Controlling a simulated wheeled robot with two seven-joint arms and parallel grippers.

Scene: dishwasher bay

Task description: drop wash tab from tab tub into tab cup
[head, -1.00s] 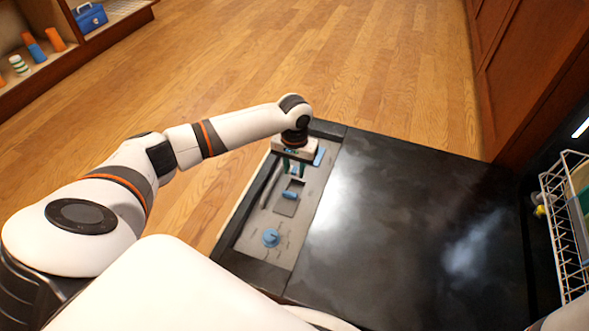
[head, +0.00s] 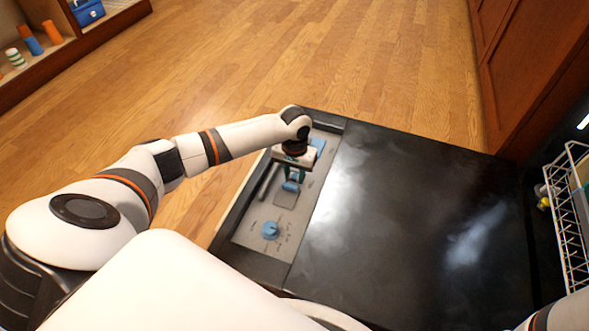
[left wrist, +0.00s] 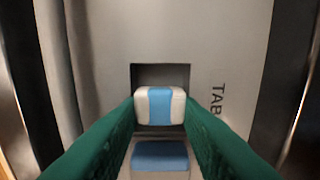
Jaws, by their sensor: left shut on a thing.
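My left gripper (head: 294,173) is over the panel strip at the left edge of the black surface. In the left wrist view its green fingers (left wrist: 160,108) are shut on a white wash tab (left wrist: 160,98) with a blue middle band. Behind the tab is a dark square recess, the tab cup (left wrist: 146,74), with the letters TAB beside it. The tab covers the lower part of the opening, and I cannot tell whether it is inside. A blue piece on a grey lid (left wrist: 160,156) shows below the tab between the fingers. I cannot make out the tab tub for certain.
A blue knob (head: 270,230) sits on the near part of the panel. A blue item (head: 318,144) lies beside my gripper at the far end. The black top (head: 400,220) is bare. A white wire rack (head: 570,225) stands at the right.

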